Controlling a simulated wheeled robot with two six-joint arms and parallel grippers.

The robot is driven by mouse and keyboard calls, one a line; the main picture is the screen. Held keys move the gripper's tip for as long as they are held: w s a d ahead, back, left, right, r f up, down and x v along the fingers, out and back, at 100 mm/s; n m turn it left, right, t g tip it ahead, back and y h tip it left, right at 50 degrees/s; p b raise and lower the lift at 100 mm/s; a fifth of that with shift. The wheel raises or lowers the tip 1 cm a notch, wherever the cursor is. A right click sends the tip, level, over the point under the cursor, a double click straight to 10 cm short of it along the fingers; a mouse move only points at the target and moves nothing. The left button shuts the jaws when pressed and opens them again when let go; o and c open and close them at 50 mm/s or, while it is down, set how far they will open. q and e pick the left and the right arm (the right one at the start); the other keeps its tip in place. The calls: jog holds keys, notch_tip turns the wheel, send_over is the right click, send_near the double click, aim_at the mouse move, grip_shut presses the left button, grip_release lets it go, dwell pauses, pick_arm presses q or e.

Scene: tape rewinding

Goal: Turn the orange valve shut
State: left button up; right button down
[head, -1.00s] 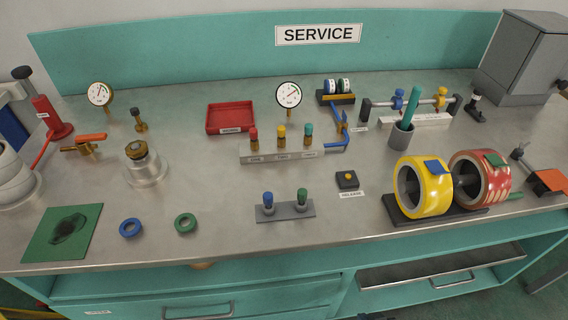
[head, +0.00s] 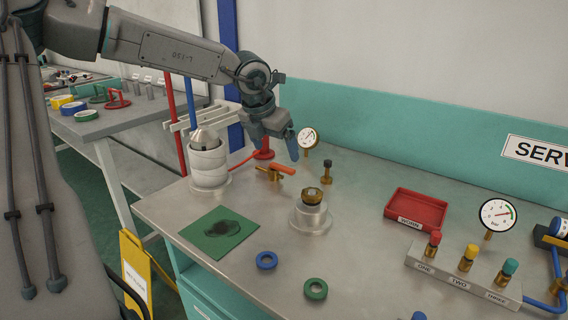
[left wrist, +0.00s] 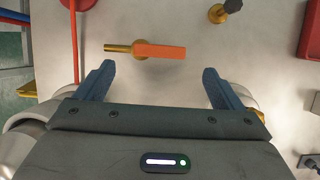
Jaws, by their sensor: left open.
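The orange valve (head: 284,169) is a brass fitting with an orange lever handle, at the back left of the steel bench. In the left wrist view the orange handle (left wrist: 162,51) lies level across the picture, with its brass end at the left. My left gripper (head: 277,150) is above and just behind the valve in the head view, fingers pointing down. In the left wrist view the open blue fingers (left wrist: 159,80) stand wide apart, with the handle between and beyond their tips, apparently untouched. My right gripper is not in view.
A white stacked canister (head: 208,163) stands left of the valve. A gauge (head: 308,138), a small brass knob valve (head: 327,173) and a metal pot with a brass top (head: 312,214) stand to its right. A green mat (head: 219,229) lies in front.

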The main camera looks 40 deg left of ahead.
aim_at(282, 166)
pick_arm(q)
jog(key=shift+x, duration=2.7)
jog(key=c, duration=1)
